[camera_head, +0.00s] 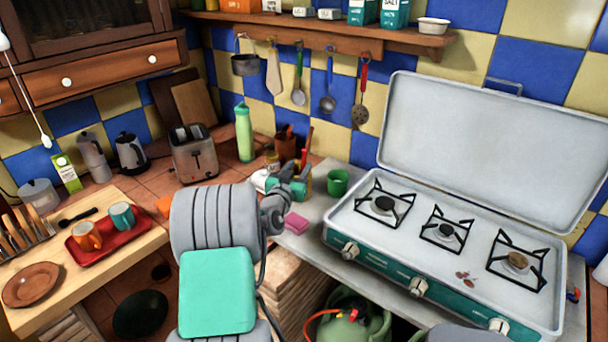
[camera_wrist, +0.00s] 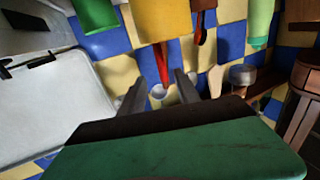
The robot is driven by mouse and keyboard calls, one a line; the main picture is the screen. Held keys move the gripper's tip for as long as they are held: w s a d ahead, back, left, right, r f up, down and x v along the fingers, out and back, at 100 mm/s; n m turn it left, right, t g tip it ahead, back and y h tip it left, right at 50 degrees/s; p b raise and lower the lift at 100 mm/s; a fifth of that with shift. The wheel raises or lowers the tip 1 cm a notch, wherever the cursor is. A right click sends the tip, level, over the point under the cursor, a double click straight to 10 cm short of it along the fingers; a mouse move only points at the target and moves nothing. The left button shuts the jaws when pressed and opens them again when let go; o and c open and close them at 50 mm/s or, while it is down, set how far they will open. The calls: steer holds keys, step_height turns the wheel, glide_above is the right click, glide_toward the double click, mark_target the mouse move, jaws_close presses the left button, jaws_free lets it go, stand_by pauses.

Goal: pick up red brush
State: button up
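A thin red handle, which looks like the red brush (camera_head: 304,158), stands by the brown utensil pot (camera_head: 285,146) at the back of the counter. In the wrist view a red handle (camera_wrist: 161,64) sticks out past a yellow object (camera_wrist: 160,18), ahead of my fingers; the brush head is hidden or unclear. My gripper (camera_head: 287,178) is in front of the pot and partly hides the things around it. In the wrist view my gripper (camera_wrist: 160,90) has its two fingers apart, with nothing seen held between them.
A green mug (camera_head: 338,182) and the stove (camera_head: 440,235) with raised lid stand to the right. A green bottle (camera_head: 244,132) and a toaster (camera_head: 194,154) are to the left. A pink sponge (camera_head: 297,223) lies near the counter edge. Utensils hang above.

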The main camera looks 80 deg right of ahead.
mark_target(304, 157)
steer(key=d+p, duration=0.2)
steer(key=d, duration=0.5)
steer(key=shift+s+p, duration=0.1)
steer(key=shift+p, duration=0.2)
steer(key=shift+a, duration=0.1)
jaws_close()
